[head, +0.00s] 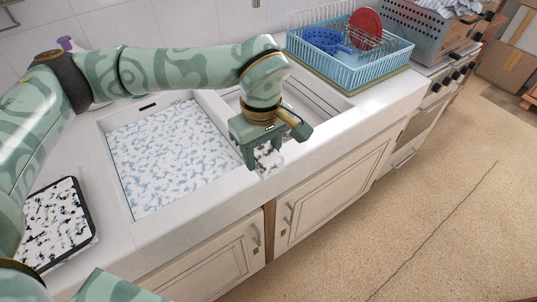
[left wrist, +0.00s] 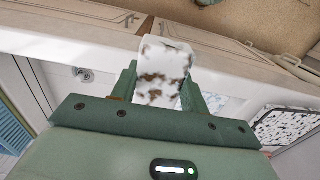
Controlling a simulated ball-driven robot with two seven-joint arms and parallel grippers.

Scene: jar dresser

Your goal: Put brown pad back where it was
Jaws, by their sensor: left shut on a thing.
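The brown pad, white with brown blotches (head: 269,159), is between the fingers of my left gripper (head: 262,160). My left gripper is shut on it, above the front rim of the counter near the right basin. In the left wrist view the pad (left wrist: 163,75) sticks out beyond the two green fingers, which press on its sides. Its lower end is hidden by the gripper body. My right gripper is not in view.
The left sink basin (head: 128,197) holds a blue-and-white mottled surface. A black-and-white mottled pad (head: 54,222) lies on the counter at left. A blue dish rack (head: 340,80) with a blue colander (head: 322,40) and red plate (head: 366,27) stands at back right. Cabinet doors (head: 330,190) are below.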

